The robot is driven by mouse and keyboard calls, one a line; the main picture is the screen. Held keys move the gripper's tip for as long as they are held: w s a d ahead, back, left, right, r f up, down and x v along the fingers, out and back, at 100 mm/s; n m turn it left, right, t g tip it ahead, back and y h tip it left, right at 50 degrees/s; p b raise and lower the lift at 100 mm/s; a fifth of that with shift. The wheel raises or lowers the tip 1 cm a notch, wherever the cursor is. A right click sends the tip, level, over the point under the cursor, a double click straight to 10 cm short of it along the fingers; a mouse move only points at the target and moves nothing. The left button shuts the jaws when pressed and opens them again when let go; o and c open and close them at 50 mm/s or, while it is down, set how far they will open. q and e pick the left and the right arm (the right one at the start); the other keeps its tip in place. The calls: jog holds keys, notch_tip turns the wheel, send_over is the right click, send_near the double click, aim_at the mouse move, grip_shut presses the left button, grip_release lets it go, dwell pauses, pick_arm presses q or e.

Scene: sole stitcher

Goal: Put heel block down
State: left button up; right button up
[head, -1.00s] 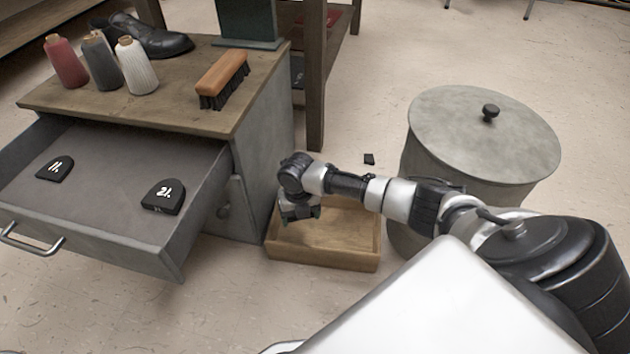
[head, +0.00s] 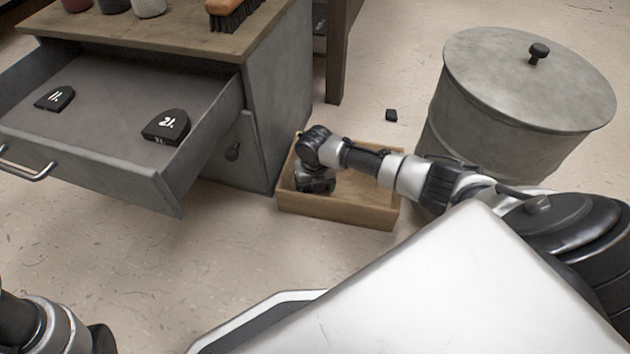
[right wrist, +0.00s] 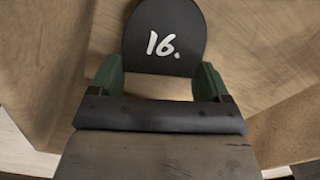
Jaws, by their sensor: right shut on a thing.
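A black heel block (right wrist: 164,42) marked "16." shows in the right wrist view, its lower part between the two green fingers of my right gripper (right wrist: 158,82). The gripper is shut on it. In the head view my right gripper (head: 315,186) points down inside a low wooden tray (head: 345,213) on the floor. The heel block is hidden there by the gripper, and I cannot tell whether it touches the tray's bottom. Part of my left arm shows at the lower left of the head view, but its gripper is not visible.
An open grey drawer (head: 95,95) left of the tray holds two black heel blocks, one marked "11." (head: 54,98) and one "21." (head: 166,127). A round lidded bin (head: 500,110) stands right of the tray. A small black piece (head: 391,115) lies on the floor behind it.

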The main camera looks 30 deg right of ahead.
jog(key=shift+f, duration=0.1)
jog(key=o, duration=0.9)
notch_tip(320, 180, up, 12)
jog(key=p, duration=0.8)
jog(key=shift+p, duration=0.4)
